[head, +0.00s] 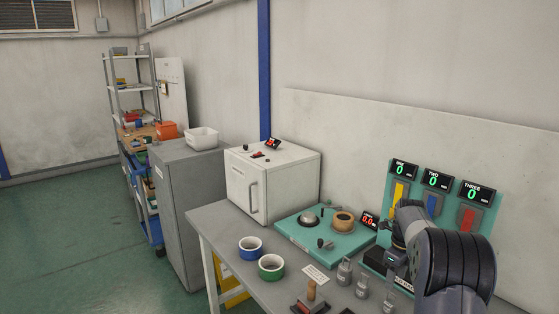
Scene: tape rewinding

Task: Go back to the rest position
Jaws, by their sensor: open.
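My gripper (392,262) is at the right, at the end of my dark arm, above the right part of the table. It is small in view and partly hidden by my arm; it is open and I see nothing held in it. The teal rewinding board (300,237) stands on the table to its left. A tan roll (343,221) sits on the board's right side, and a grey round hub (308,219) on its left. A blue-and-white ring (250,248) and a green-and-white ring (271,267) lie on the table in front.
The grey table (222,232) carries a white oven-like box (272,180) at its back left. Metal weights (345,272) and a wooden-handled stamp (311,298) stand near my arm. A teal panel (405,180) with three displays stands behind. Open floor (80,245) lies left.

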